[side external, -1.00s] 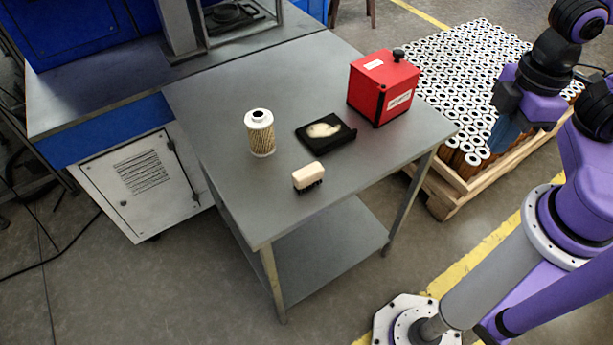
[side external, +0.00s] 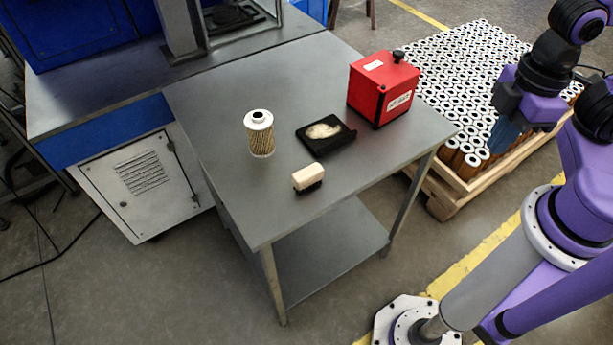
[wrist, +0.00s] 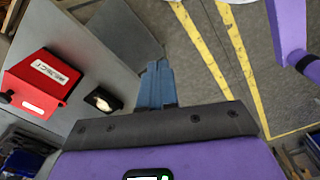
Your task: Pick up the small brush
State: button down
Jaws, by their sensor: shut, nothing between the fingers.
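The small brush (side external: 308,177) lies on the grey metal table (side external: 240,190) near its front edge, with a pale block on top and dark bristles below. My gripper (side external: 503,140) is to the right of the table in the side view, well apart from the brush, above the crate of cartridges. In the wrist view my gripper's blue fingers (wrist: 157,72) are together with nothing between them. I cannot make out the brush in the wrist view.
A filter cartridge (side external: 259,133) stands left of a black tray (side external: 335,148) holding a pale patch. A red box (side external: 383,87) with a black knob stands at the table's right side; it also shows in the wrist view (wrist: 42,82). A wooden crate (side external: 445,205) full of cartridges stands beyond.

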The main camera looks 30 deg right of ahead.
jog(key=c, duration=0.7)
grip_release()
jog(key=n, duration=0.5)
send_over(308, 172)
notch_tip(308, 172, down, 4)
notch_tip(308, 172, down, 16)
jog(key=shift+f, duration=0.15)
